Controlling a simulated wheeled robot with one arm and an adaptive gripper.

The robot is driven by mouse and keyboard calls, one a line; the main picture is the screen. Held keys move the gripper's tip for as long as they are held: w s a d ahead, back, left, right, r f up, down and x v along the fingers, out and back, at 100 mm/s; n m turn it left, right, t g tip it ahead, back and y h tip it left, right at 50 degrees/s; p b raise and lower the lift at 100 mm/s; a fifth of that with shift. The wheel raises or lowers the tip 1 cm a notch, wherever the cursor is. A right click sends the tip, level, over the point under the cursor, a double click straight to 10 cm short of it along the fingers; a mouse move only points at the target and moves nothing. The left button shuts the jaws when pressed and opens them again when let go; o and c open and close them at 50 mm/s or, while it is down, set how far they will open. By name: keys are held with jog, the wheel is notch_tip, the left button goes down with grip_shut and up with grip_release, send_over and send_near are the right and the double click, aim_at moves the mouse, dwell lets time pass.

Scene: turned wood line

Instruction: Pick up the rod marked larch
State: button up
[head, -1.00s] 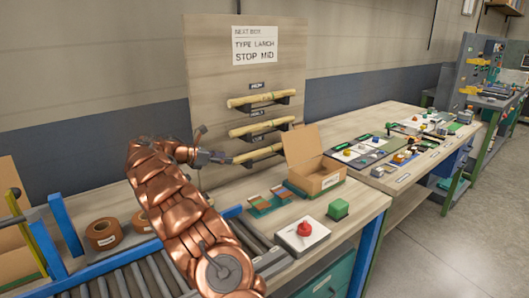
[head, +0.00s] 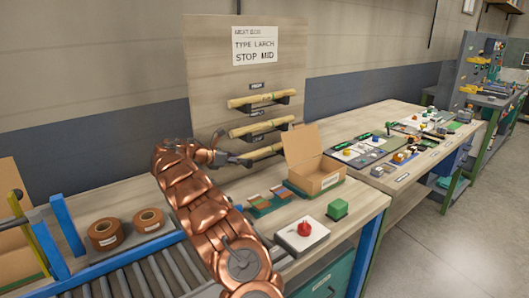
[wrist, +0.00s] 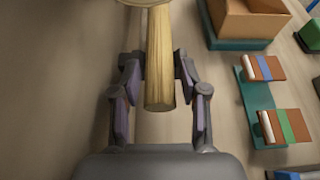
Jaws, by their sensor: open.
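Three pale wooden rods lie on dark holders on an upright board: a top rod (head: 262,99), a middle rod (head: 262,127) and a bottom rod (head: 264,152). A small dark label sits above each, too small to read, so I cannot tell which is larch. My gripper (head: 236,160) is at the left end of the bottom rod. In the wrist view my gripper (wrist: 163,102) is open, with one finger on each side of a rod (wrist: 159,60). The rod's near end reaches between the fingers, with gaps on both sides. Its far end is hidden.
A sign (head: 254,45) on the board reads "TYPE LARCH" and "STOP MID". An open cardboard box (head: 318,183) stands right of the rods. Sample strips, a red button (head: 304,229) and a green block (head: 337,209) are in front. Tape rolls (head: 106,234) and a roller conveyor are at left.

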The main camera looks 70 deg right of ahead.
jog(key=shift+c, duration=0.2)
grip_shut()
jog(key=shift+r, duration=0.15)
